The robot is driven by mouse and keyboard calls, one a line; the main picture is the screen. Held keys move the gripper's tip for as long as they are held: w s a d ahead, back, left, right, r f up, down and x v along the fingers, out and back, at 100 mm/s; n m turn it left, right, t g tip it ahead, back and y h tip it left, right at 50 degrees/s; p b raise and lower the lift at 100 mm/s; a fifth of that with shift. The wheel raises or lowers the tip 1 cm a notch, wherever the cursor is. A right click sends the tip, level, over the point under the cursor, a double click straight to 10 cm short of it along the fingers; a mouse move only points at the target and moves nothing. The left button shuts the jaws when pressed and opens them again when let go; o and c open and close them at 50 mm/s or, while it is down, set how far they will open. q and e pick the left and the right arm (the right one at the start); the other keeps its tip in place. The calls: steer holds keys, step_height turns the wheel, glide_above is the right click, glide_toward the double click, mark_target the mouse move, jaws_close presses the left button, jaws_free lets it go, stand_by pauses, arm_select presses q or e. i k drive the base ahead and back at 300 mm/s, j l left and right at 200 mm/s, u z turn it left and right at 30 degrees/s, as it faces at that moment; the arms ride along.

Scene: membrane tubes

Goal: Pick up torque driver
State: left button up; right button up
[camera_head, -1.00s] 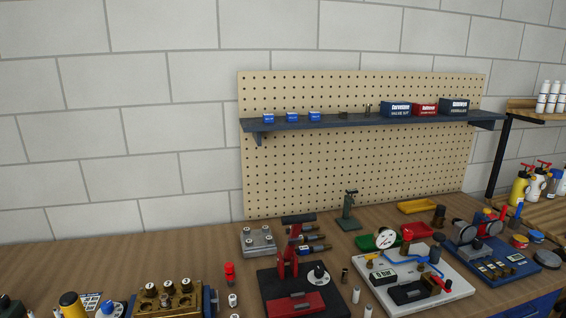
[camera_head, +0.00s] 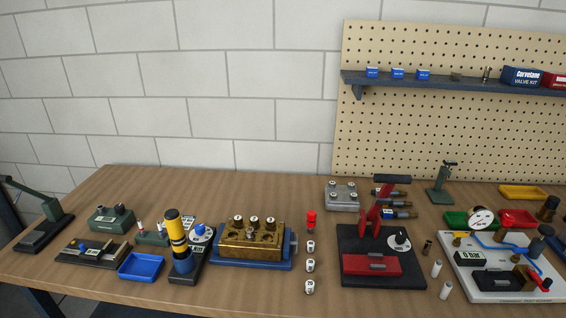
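The lower part of the tool is hidden in the holder. Neither of my grippers is in view.
A brass block (camera_head: 250,243) in a blue fixture stands right of the tool. A blue tray (camera_head: 141,266) lies to its left. A red press (camera_head: 372,262) stands further right. The wooden bench (camera_head: 90,195) is clear at the back left.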

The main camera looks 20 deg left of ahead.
mark_target(173, 221)
steer(key=u, duration=1.3)
